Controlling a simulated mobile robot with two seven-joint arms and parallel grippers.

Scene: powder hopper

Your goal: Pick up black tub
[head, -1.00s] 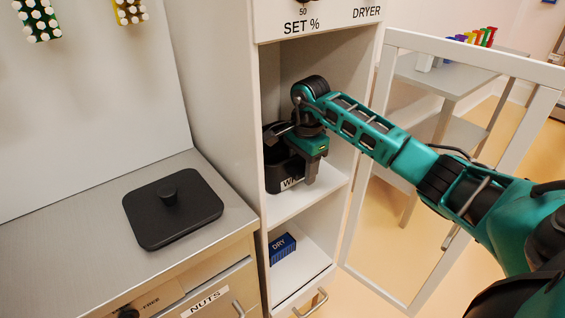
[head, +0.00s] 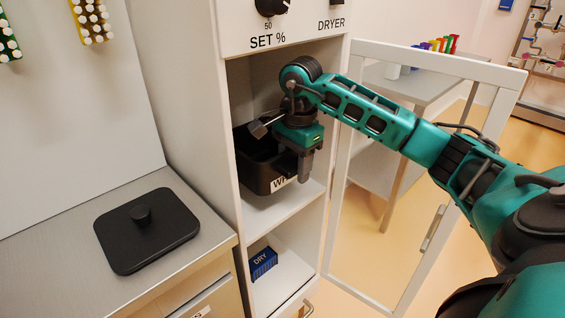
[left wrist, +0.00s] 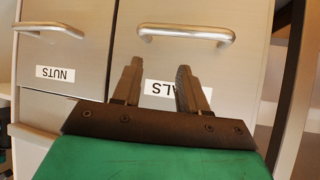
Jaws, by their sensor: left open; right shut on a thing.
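The black tub (head: 258,172) is inside the dryer cabinet on its upper shelf, with a white label partly visible on its front. My right gripper (head: 302,172) reaches into the cabinet from the right and is shut on the tub's near right wall. The gripper hides part of the tub's rim and label. The tub looks roughly level; I cannot tell whether it touches the shelf. My left gripper (left wrist: 158,88) is open and empty in the left wrist view, in front of labelled drawers. It does not show in the head view.
A black lid with a knob (head: 146,232) lies on the counter at left. A blue DRY box (head: 263,262) sits on the lower shelf. The glass cabinet door (head: 430,240) stands open at right. Drawer handles (left wrist: 183,33) are near my left gripper.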

